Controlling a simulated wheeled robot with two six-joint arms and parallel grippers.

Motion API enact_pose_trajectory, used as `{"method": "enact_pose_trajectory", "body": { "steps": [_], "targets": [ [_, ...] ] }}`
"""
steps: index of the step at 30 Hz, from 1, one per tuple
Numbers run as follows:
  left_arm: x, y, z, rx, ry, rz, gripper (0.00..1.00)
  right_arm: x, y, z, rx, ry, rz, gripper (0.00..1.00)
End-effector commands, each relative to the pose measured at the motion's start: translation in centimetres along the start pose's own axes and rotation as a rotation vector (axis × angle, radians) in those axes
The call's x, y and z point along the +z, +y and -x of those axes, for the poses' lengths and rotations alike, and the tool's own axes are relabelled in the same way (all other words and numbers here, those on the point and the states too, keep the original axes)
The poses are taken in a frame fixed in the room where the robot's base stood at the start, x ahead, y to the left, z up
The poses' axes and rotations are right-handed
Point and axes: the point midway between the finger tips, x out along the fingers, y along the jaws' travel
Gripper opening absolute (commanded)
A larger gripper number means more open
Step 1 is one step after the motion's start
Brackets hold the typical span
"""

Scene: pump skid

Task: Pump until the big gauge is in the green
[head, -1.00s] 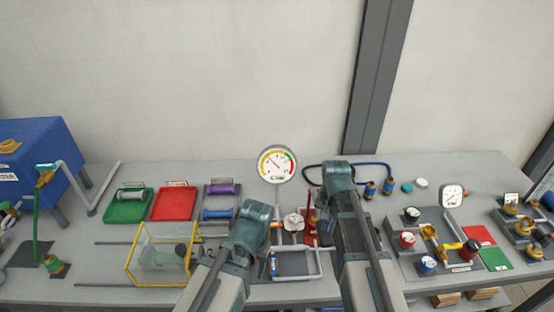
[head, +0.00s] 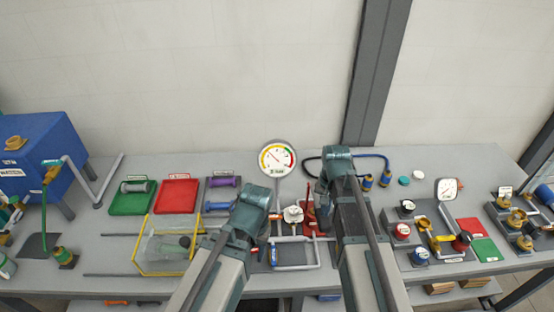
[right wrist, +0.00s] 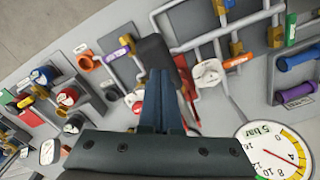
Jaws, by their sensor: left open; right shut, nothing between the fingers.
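The big round gauge (head: 277,158) stands at the back of the bench in the head view. Its red needle points up and left, outside the green band on its right side. It also shows upside down in the right wrist view (right wrist: 275,152). A red pump lever (head: 308,208) is beside my right gripper (head: 323,194), partly hidden by it. In the right wrist view my shut fingers (right wrist: 160,85) are next to the red part (right wrist: 188,90) and a black grip (right wrist: 154,52); contact is unclear. My left gripper (head: 254,212) is over the bench, its fingertips mostly hidden.
A clear yellow-framed box (head: 165,245) is left of my left arm. Green (head: 132,198) and red trays (head: 176,195) stand behind it. A valve block with a smaller gauge (head: 447,188) is at the right. A white-faced dial (head: 293,214) sits between my arms.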

Motion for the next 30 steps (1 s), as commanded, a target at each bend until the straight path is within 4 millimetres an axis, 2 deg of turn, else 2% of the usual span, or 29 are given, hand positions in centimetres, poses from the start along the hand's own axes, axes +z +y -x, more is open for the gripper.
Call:
{"method": "enact_pose_trajectory", "body": {
  "steps": [8,30],
  "targets": [
    [0.0,0.1,-0.8,0.0,0.0,-0.001,0.5,0.0,0.0,-0.8,0.0,0.0,0.0,0.0],
    [-0.4,0.6,-6.8,-0.003,0.0,-0.014,0.5,-0.1,0.0,-6.8,-0.001,0.002,0.0,0.0]
  ]
}}
